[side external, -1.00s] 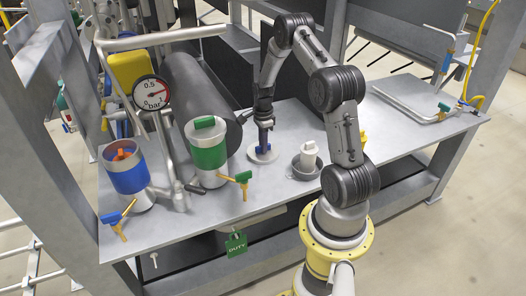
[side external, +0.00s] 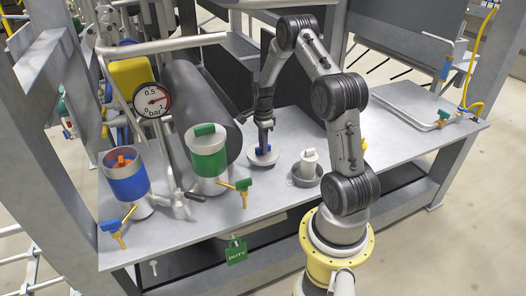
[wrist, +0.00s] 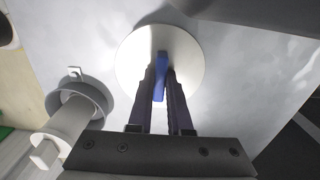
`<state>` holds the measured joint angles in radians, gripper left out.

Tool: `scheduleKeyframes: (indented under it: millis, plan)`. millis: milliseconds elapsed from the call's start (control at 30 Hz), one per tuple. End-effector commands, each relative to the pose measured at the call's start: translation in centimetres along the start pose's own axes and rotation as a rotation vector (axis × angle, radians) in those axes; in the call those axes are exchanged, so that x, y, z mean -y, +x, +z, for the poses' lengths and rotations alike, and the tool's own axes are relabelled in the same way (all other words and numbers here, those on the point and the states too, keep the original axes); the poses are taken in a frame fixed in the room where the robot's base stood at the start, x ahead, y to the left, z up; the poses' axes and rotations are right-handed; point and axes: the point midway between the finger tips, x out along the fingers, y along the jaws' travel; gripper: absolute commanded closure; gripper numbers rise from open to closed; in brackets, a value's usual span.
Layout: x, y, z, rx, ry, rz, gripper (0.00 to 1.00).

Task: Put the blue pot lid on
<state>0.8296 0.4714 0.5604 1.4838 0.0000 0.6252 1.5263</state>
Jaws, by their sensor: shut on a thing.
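The blue pot (side external: 127,185) is a pale cylinder with a blue band at the left of the bench, open on top, with something orange inside. The blue pot lid (side external: 259,159) is a pale round disc with an upright blue handle, in mid-bench right of the green-banded pot. It also shows in the wrist view (wrist: 190,62). My gripper (side external: 264,147) points down over the lid. In the wrist view its two dark fingers (wrist: 160,80) are shut on the blue handle. The lid looks to be at the bench surface; I cannot tell if it touches.
The green-banded pot (side external: 208,161), with its green-handled lid on, stands between the lid and the blue pot. A pressure gauge (side external: 152,100), pipes and a large dark cylinder (side external: 199,95) stand behind. A grey dish with a white cylinder (side external: 309,163) sits right of the lid.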

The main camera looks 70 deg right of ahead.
Motion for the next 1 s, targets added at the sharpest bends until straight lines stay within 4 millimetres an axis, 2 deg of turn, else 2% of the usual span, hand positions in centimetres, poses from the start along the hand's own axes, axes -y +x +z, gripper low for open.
scheduleKeyframes:
  millis: [167, 333, 600, 867, 1000]
  plan:
    - [-2.3, -3.4, 0.1, 0.000, 0.000, -0.005, 1.00]
    - [-5.5, -7.0, 0.2, 0.000, 0.000, -0.006, 1.00]
    - [-11.0, -9.1, 0.5, 0.000, 0.000, -0.003, 1.00]
    - [-13.6, -10.2, 0.7, 0.000, -0.003, -0.003, 1.00]
    - [-14.3, -11.6, 2.0, 0.000, -0.035, -0.005, 1.00]
